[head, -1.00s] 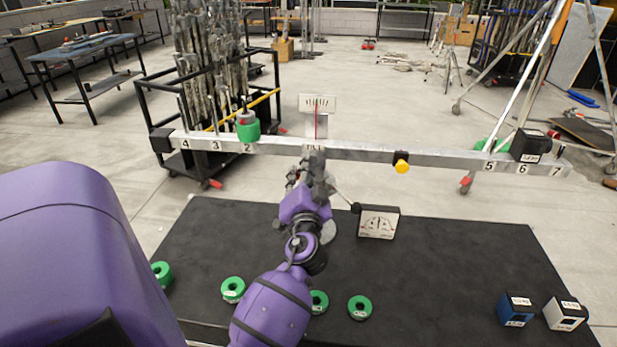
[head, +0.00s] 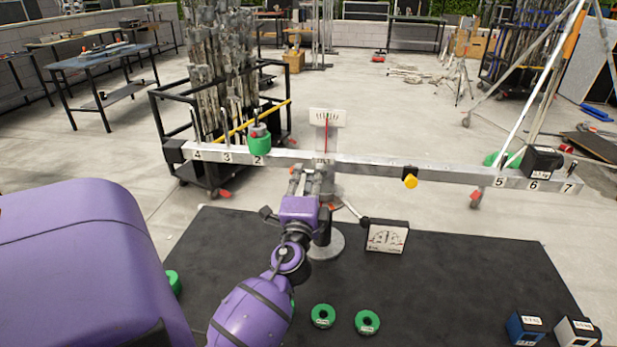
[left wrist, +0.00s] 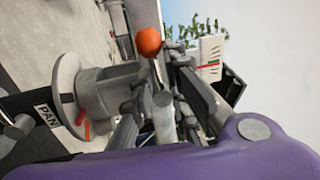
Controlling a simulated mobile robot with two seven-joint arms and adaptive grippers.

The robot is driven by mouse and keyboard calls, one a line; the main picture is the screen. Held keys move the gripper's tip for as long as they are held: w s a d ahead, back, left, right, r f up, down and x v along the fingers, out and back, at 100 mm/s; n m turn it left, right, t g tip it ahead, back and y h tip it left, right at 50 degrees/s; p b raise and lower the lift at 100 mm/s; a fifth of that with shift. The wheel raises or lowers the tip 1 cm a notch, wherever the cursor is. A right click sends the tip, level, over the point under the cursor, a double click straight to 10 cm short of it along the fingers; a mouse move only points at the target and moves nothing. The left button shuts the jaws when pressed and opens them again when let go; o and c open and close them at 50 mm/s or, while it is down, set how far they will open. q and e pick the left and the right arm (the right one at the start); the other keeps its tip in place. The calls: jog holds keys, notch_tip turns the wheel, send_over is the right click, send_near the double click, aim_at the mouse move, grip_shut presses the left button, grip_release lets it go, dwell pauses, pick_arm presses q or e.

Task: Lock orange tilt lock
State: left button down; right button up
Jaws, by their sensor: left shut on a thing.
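A long grey beam (head: 460,175) with numbered marks lies across the head view, its right end lower there. Behind its middle stands a white dial (head: 327,118) with a red needle; the dial also shows in the left wrist view (left wrist: 211,52). An orange ball-shaped knob (left wrist: 149,42), perhaps the tilt lock, is beside the fingers in the left wrist view. My left gripper (head: 304,182) is at the central stand, just below the beam. Its fingers (left wrist: 160,118) are closed around a grey cylindrical part; its exact contact is partly hidden.
The stand's round base (head: 327,243) sits on a black table (head: 440,285). A yellow knob (head: 410,181), a green weight (head: 259,143) and a black block (head: 541,161) are on the beam. Loose green rings (head: 367,321) and a blue block (head: 524,328) lie in front.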

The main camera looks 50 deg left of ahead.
pick_arm(q)
jog(key=shift+s+d+f+m+h, duration=0.1)
jog(key=shift+f+m+h, duration=0.2)
jog(key=shift+f+m, duration=0.45)
jog(key=c, duration=1.8)
grip_release()
jog(key=shift+o, duration=0.4)
jog(key=shift+r, duration=0.2)
jog(key=shift+r, duration=0.2)
jog(key=v, duration=1.1)
jog(key=shift+s+d+f, duration=0.2)
jog(key=shift+s+d, duration=0.05)
